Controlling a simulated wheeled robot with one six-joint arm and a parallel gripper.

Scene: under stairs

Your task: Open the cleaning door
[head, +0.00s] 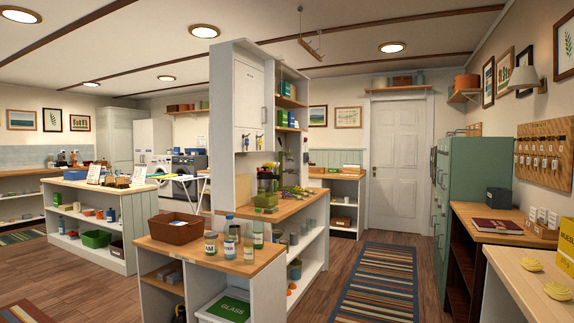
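No door in the head view carries a label I can read as cleaning. A white cupboard door (248,95) sits high on the tall white unit in the middle, with a handle on its right side and a small tag near its top; it looks shut. A white panelled room door (397,165) in the back wall is shut. A tall pale cupboard (115,133) stands at the far left and also looks shut. My gripper is not in view.
A low wooden-topped shelf unit (262,262) with a brown basket (174,228) and jars stands in front of the tall unit. Green lockers (472,180) and desks line the right. A striped rug (378,285) covers the clear aisle; an island (92,182) stands left.

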